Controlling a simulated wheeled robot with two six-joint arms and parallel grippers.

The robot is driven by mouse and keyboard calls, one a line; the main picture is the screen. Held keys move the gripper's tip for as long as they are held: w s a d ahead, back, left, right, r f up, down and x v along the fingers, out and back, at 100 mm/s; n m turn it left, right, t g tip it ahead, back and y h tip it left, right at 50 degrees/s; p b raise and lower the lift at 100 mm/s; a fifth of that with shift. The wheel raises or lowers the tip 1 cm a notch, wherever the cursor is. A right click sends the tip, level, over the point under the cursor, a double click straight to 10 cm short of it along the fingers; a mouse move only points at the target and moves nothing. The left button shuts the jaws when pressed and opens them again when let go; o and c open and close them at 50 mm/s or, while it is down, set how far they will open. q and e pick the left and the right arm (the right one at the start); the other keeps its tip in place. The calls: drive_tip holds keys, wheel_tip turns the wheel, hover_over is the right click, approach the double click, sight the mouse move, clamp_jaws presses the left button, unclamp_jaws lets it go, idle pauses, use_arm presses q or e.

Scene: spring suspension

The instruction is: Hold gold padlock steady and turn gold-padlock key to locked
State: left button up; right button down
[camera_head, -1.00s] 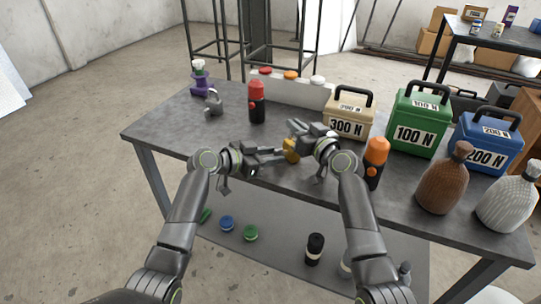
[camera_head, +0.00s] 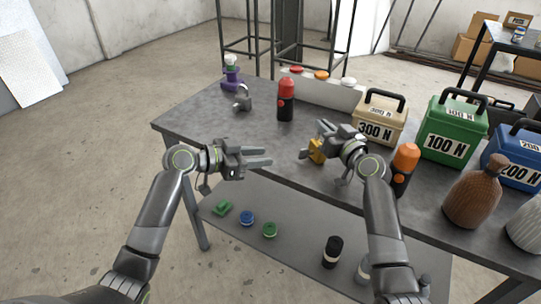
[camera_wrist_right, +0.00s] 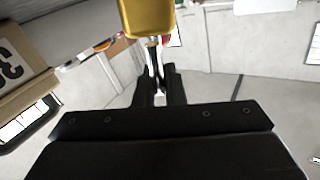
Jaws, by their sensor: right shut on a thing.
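The gold padlock (camera_head: 316,151) is in my right gripper (camera_head: 315,142), above the middle of the grey table. In the right wrist view the gold body (camera_wrist_right: 148,17) is at the top edge, and the dark fingers (camera_wrist_right: 158,75) close around its silver shackle (camera_wrist_right: 155,58). My left gripper (camera_head: 258,157) is open and empty, left of the padlock and clear of it, near the table's front edge. I cannot make out the key of the gold padlock in these views.
A second, grey padlock (camera_head: 243,102) and a red-capped bottle (camera_head: 286,102) stand at the back left of the table (camera_head: 195,122). An orange-topped bottle (camera_head: 404,168) is close to my right wrist. A beige 300 N box (camera_head: 378,122) stands behind it.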

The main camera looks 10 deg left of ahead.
idle(0.4)
drive_tip(key=c, duration=1.4)
unclamp_jaws()
drive_tip(key=shift+c, duration=0.2)
